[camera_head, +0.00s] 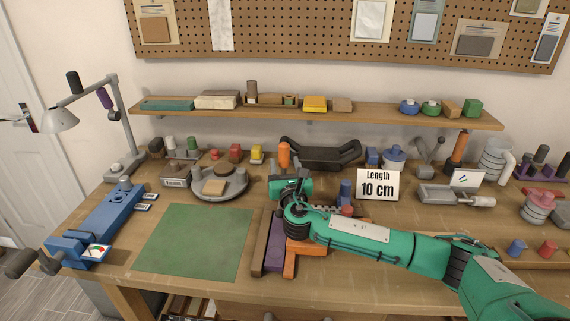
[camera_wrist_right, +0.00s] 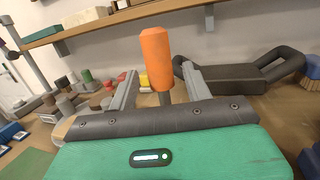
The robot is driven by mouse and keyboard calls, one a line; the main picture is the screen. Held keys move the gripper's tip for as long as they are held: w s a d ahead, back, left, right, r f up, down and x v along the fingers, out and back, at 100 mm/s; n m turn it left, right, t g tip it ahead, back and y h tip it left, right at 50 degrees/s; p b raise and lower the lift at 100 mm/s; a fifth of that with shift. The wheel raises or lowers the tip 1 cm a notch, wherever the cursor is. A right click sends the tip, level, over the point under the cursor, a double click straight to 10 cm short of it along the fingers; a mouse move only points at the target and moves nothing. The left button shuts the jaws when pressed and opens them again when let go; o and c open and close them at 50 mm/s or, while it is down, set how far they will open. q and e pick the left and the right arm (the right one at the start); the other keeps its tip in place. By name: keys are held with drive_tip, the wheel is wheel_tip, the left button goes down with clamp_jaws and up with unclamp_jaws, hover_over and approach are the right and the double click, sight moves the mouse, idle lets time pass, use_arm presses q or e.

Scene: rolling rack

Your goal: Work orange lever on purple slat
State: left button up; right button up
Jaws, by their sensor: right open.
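The orange lever (camera_head: 284,155) stands upright just beyond my right gripper (camera_head: 284,175). In the right wrist view, the orange lever (camera_wrist_right: 156,58) has a thick rounded grip on a grey stem. My right gripper (camera_wrist_right: 159,90) is open, one grey finger to each side of the lever, with gaps visible on both sides. Whether the lever is fully between the fingertips or a little beyond them cannot be told. The purple slat (camera_head: 275,248) shows near the bench front; its far part is hidden behind my right gripper and arm. My left gripper is not in view.
A brown slat (camera_head: 260,245) and an orange angled piece (camera_head: 291,262) flank the purple slat. The green mat (camera_head: 195,240) is bare. A shelf (camera_head: 360,115) runs behind.

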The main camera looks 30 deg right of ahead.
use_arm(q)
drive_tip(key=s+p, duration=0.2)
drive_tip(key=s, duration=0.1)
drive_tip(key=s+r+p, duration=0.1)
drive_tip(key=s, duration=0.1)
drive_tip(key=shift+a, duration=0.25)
use_arm(e)
drive_tip(key=v, duration=1.3)
drive_tip(key=shift+s, duration=0.1)
